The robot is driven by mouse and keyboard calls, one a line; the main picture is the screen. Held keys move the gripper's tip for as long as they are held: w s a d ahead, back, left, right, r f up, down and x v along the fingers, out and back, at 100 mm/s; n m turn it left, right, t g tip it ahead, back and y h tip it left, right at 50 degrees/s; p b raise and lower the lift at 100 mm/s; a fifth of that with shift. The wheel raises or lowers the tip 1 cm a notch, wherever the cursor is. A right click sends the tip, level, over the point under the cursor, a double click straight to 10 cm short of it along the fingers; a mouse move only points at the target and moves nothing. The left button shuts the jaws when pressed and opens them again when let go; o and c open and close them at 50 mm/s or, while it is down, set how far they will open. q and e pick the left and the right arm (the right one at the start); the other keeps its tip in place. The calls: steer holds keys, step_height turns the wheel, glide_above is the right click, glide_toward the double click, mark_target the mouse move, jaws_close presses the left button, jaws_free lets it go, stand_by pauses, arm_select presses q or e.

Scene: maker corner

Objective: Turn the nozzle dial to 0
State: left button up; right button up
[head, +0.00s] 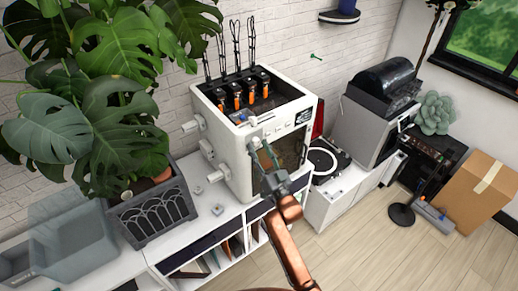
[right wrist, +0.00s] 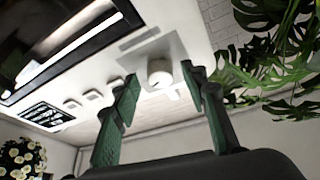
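A white 3D printer-like machine (head: 232,142) stands on the white cabinet, with several black-and-orange nozzle units (head: 237,97) in its top. My right gripper (head: 265,156) is at the machine's front face, near its upper left corner. In the right wrist view its two green-padded fingers are spread apart and empty. A round white dial (right wrist: 160,73) on a grey square plate shows between the fingertips, which look apart from it. No number or pointer on the dial can be read. In the head view the gripper largely hides the dial area. My left gripper is not in view.
A big leafy plant in a dark planter (head: 150,218) stands left of the machine, beside a clear grey bin (head: 72,240). A turntable (head: 327,160) is to the right. Several small buttons (right wrist: 83,99) and a dark display (right wrist: 45,117) share the dial's panel.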

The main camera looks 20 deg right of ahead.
jaws_close()
steer(key=shift+n, duration=0.5)
steer(key=n+y, duration=0.1)
steer(key=n, duration=0.1)
steer(key=n+y+b, duration=0.1)
steer(key=n, duration=0.1)
steer(key=shift+d+f+g+y, duration=0.2)
steer(key=shift+g+y, duration=0.1)
steer(key=shift+y, duration=0.1)
steer(key=n+y, duration=0.1)
steer(key=n, duration=0.1)
steer(key=n+g+y+b, duration=0.1)
steer(key=n+y, duration=0.1)
steer(key=n, duration=0.1)
steer(key=shift+w+d+r+n, duration=0.1)
steer(key=shift+w+d+n, duration=0.1)
steer(key=shift+n, duration=0.1)
steer(key=n+g+y, duration=0.1)
steer(key=n, duration=0.1)
steer(key=n+g+y, duration=0.1)
steer(key=n, duration=0.2)
steer(key=shift+d+r, duration=0.1)
steer(key=shift+d, duration=0.05)
steer(key=shift+d+r+n+g+y, duration=0.1)
steer(key=shift+n+g+y, duration=0.25)
steer(key=shift+n, duration=0.7)
steer(key=shift+n+g+y, duration=0.15)
steer(key=shift+n+g, duration=0.3)
steer(key=shift+n, duration=1)
